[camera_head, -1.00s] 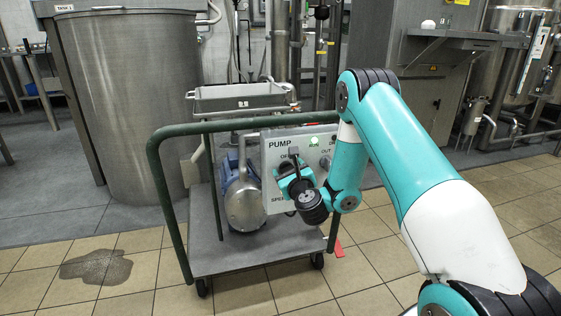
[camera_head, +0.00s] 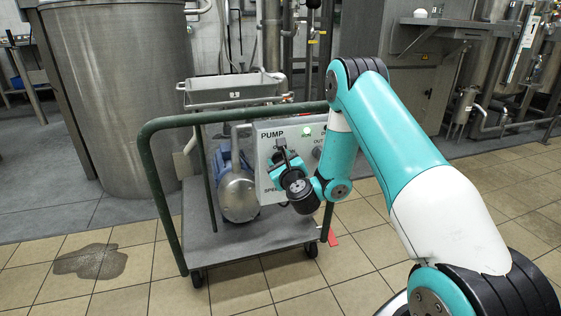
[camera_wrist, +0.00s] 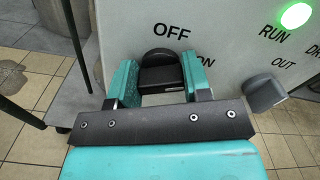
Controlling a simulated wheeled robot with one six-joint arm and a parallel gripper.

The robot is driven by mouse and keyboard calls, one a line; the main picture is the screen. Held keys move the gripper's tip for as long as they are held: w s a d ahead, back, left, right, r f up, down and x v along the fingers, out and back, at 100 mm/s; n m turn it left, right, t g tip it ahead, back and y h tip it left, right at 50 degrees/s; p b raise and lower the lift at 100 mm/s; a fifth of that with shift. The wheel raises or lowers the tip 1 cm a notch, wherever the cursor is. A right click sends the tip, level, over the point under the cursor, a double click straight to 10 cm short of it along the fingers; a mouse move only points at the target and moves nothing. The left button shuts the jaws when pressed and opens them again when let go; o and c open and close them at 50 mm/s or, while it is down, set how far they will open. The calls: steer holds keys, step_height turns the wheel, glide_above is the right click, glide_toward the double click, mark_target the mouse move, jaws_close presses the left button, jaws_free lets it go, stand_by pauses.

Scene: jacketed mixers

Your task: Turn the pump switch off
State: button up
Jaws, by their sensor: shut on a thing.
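The pump switch, a black knob (camera_wrist: 160,62), sits on the grey pump panel (camera_head: 268,155) between the OFF label on its left and a partly hidden ON label on its right. My gripper (camera_wrist: 160,78) is shut on the knob, with a teal finger on each side of it. In the head view, my gripper (camera_head: 290,170) is at the panel and covers much of the switch. I cannot tell which label the knob points to. The green RUN light (camera_wrist: 296,15) is lit; it also shows lit in the head view (camera_head: 307,131).
A second dark knob (camera_wrist: 264,92) by the OUT label is close on the right. The panel stands on a cart with a green rail (camera_head: 160,200) and a pump motor (camera_head: 238,190). A wet patch (camera_head: 90,261) lies on the tiles at left.

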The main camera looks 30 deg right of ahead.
steer(key=n+p, duration=0.1)
steer(key=n, duration=0.5)
steer(key=shift+a+f+n, duration=0.1)
steer(key=shift+n, duration=0.3)
steer(key=n+p, duration=0.1)
steer(key=n, duration=0.3)
steer(key=shift+f+n+p, duration=0.15)
steer(key=shift+n+p, duration=0.3)
steer(key=shift+n, duration=0.75)
steer(key=o, duration=0.9)
